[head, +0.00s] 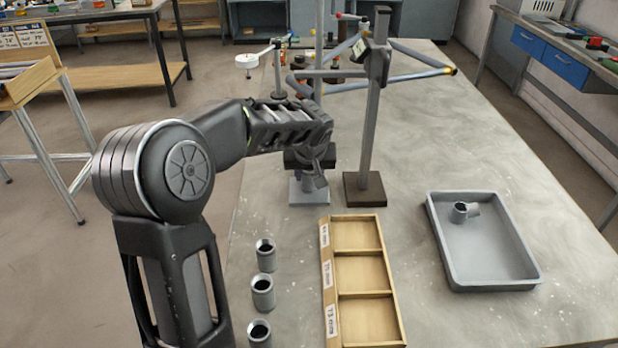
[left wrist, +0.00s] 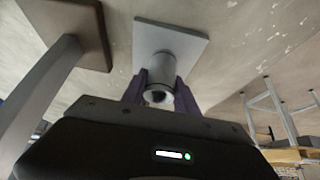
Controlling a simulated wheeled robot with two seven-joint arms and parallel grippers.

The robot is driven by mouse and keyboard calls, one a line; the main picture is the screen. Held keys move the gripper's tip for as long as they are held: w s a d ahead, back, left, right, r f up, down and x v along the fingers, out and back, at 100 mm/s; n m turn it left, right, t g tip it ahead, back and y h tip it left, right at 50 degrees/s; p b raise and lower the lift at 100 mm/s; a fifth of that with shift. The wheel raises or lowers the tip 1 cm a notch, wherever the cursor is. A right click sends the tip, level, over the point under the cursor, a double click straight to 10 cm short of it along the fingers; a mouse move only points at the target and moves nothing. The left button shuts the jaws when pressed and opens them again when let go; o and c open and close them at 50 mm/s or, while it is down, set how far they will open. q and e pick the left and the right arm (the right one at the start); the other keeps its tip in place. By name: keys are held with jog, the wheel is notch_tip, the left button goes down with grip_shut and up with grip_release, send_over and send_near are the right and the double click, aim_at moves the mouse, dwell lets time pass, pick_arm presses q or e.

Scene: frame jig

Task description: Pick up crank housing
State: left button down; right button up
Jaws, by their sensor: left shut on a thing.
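My left gripper (head: 312,172) reaches down over a small square grey base plate (head: 309,190), near the jig stand. In the left wrist view the gripper (left wrist: 158,92) has its purple fingers either side of a grey cylindrical piece, apparently a crank housing (left wrist: 160,68), and is shut on it. Its round dark bore faces the camera. I cannot tell whether it is clear of the plate (left wrist: 190,38). Three similar open grey sleeves stand in a row: far (head: 266,256), middle (head: 263,292), near (head: 259,331). My right gripper is not in view.
A wooden box with three compartments and mm labels (head: 380,223) lies beside the sleeves. A grey tray (head: 500,282) holds a small metal fitting (head: 460,212). The upright jig post (head: 371,120) with tubes stands close behind my gripper.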

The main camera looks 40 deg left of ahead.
pick_arm(q)
jog(key=shift+r, duration=0.15)
notch_tip(320, 180, up, 10)
jog(key=shift+f, duration=0.1)
dwell(0.3)
dwell(0.7)
